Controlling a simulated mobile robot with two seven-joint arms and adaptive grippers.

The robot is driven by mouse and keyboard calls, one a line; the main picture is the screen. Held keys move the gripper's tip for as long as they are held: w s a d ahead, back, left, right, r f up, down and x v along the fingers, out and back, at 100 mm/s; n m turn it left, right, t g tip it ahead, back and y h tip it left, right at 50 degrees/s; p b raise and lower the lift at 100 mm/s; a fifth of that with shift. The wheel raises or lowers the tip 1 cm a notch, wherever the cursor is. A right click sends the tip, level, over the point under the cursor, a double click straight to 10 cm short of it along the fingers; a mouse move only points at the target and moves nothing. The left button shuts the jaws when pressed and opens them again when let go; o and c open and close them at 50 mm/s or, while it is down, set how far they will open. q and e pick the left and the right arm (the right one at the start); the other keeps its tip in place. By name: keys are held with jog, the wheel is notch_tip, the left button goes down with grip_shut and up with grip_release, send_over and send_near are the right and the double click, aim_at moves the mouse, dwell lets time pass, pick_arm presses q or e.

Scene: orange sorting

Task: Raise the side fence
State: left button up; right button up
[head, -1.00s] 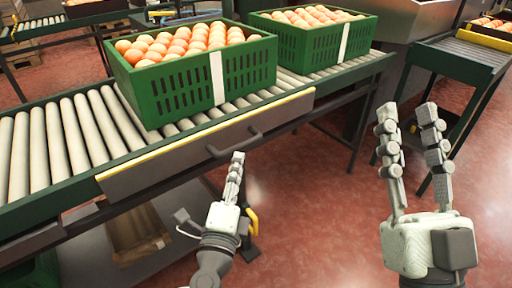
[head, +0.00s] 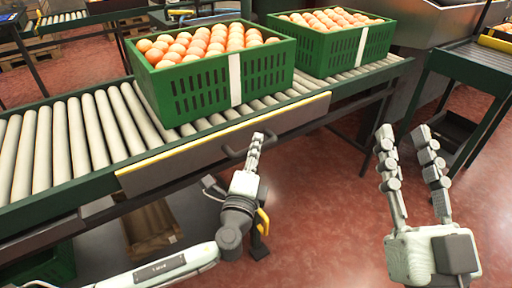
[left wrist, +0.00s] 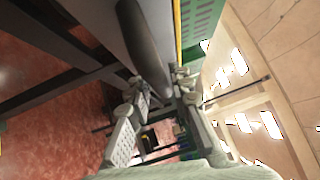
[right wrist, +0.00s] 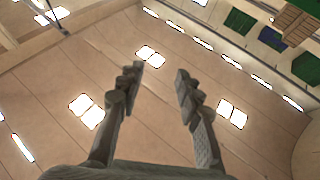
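The side fence (head: 180,161) is a long dark panel with a yellow top edge, along the near side of the roller conveyor. Its top edge sits about level with the rollers, below the crate tops. A dark bar handle (head: 233,153) is on its face. My left gripper (head: 257,138) is at the handle and hides part of it. In the left wrist view the handle (left wrist: 145,45) runs between the spread fingers (left wrist: 160,88); contact is unclear. My right gripper (head: 405,135) is open and empty, raised over the floor, with fingers apart in the right wrist view (right wrist: 156,74).
Two green crates of oranges, a nearer one (head: 190,94) and a farther one (head: 345,52), stand on the rollers (head: 70,150) behind the fence. A cardboard box (head: 150,232) lies below the conveyor. Another conveyor stands at right. Red floor is clear between.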

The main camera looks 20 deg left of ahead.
aim_at(256, 121)
pick_arm(q)
grip_shut()
